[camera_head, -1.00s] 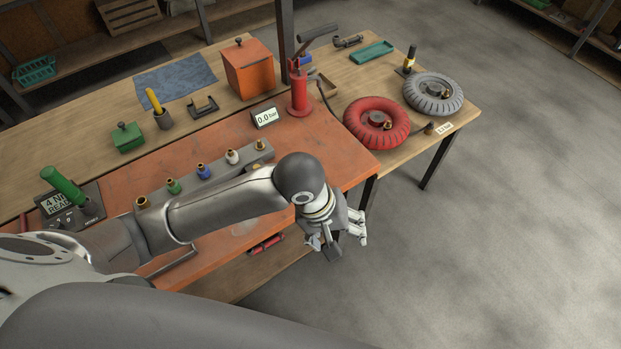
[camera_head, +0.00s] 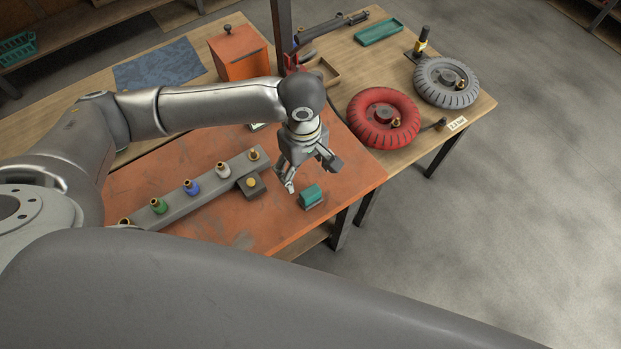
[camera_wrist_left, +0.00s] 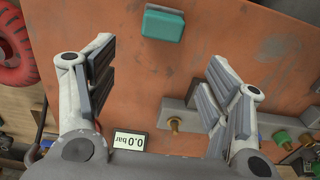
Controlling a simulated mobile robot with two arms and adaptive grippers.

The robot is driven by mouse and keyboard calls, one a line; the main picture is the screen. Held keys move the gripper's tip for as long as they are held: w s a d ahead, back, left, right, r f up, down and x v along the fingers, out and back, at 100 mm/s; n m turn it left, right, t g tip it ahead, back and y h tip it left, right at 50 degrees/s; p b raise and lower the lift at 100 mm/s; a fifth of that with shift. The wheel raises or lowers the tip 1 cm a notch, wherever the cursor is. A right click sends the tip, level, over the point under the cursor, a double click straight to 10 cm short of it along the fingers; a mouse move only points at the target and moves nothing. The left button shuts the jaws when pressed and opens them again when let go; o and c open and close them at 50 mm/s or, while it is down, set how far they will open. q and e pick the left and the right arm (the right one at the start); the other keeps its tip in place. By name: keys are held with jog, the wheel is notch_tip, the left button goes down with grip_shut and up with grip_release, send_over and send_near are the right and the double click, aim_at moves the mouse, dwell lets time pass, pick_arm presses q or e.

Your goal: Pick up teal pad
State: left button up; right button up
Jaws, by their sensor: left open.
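The teal pad (camera_head: 311,195) is a small block with a grey underside. It sits on the orange worktop near its right front edge. In the left wrist view the teal pad (camera_wrist_left: 163,24) lies at the top, ahead of and between the fingers. My left gripper (camera_head: 312,174) is above the worktop, just behind the pad in the head view. Its fingers are spread and empty, apart from the pad; they also show in the left wrist view (camera_wrist_left: 157,78). My right gripper is not in view.
A grey rail (camera_head: 205,187) with several coloured fittings lies left of the pad. A red wheel (camera_head: 383,118) and a grey wheel (camera_head: 446,82) lie on the wooden table behind, beside a teal tray (camera_head: 379,32). A gauge reading 0.0 bar (camera_wrist_left: 129,144) stands near the gripper.

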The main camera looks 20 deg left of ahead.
aim_at(309, 190)
pick_arm(q)
jog(key=f, duration=0.2)
jog(key=s+f, duration=0.1)
jog(key=f, duration=0.1)
jog(key=shift+d, duration=0.25)
jog(key=shift+f, duration=0.35)
jog(key=f, duration=0.2)
jog(key=d+f+p, duration=0.1)
jog(key=f, duration=0.1)
jog(key=shift+f, duration=0.35)
jog(key=c, duration=0.9)
jog(key=shift+c, duration=1)
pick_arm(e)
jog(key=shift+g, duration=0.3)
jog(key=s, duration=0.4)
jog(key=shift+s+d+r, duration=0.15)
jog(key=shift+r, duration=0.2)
